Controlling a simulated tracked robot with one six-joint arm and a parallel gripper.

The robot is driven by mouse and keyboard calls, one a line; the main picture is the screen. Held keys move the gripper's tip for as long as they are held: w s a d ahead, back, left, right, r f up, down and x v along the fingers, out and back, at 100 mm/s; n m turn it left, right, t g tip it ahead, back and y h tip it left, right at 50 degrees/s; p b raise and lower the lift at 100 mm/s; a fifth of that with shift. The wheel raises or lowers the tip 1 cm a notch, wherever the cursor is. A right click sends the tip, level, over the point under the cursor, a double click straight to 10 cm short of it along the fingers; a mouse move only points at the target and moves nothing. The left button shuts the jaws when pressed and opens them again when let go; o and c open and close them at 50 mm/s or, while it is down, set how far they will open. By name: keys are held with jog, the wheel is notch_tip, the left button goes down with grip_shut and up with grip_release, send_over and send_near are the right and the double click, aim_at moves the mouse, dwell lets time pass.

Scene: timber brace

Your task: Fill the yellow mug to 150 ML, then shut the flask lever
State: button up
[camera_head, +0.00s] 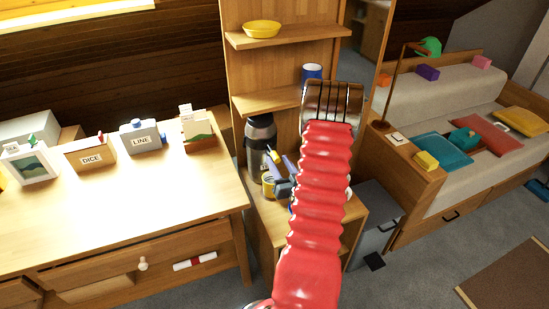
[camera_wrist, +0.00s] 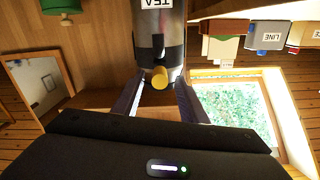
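The flask (camera_head: 261,134), steel with a dark top, stands on the low cabinet beside the tall shelf. In the wrist view the flask (camera_wrist: 152,35) carries a TEA label upside down. The yellow mug (camera_head: 268,188) stands in front of it, low on the cabinet; its fill level cannot be read. My gripper (camera_head: 276,164) is close to the flask front, above the mug. In the wrist view my gripper (camera_wrist: 159,92) is open, with a round yellow part (camera_wrist: 160,77), seemingly the lever's end, between its fingers. Contact cannot be told. The mug is not recognisable there.
My red arm hides part of the cabinet (camera_head: 350,207) and shelf. A blue cup (camera_head: 312,72) and yellow bowl (camera_head: 262,29) sit on shelves above. The desk (camera_head: 110,210) at left holds DICE (camera_head: 90,153) and LINE (camera_head: 140,138) boxes along its back.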

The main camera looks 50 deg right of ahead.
aim_at(275, 157)
jog(key=shift+x, duration=1.9)
jog(key=shift+c, duration=0.3)
grip_shut()
